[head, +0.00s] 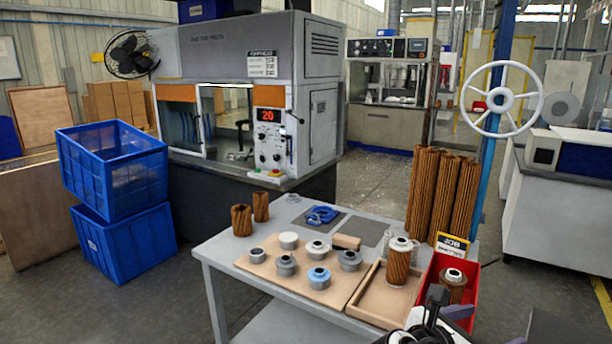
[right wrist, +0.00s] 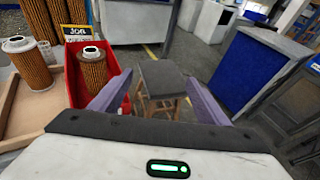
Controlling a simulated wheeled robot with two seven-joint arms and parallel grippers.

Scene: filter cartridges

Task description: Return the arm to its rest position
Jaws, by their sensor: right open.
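My right gripper (head: 447,304) is at the bottom right of the head view, beside the red bin (head: 467,262). In the right wrist view its two purple fingers (right wrist: 157,93) are spread apart with nothing between them. A brown pleated filter cartridge (head: 453,284) with a pale end cap stands in the red bin; it also shows in the right wrist view (right wrist: 93,68). Another capped cartridge (head: 398,266) stands in the wooden tray (head: 372,308), left of the bin. My left gripper is not in view.
The grey table (head: 222,250) carries a tan board (head: 298,288) with several end caps, two short pleated cylinders (head: 241,220) and a blue strap-like item (head: 322,214). Tall pleated cylinders (head: 440,195) stand behind the bin. A stool (right wrist: 162,80) and a blue-sided cabinet (right wrist: 250,70) stand beyond the fingers.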

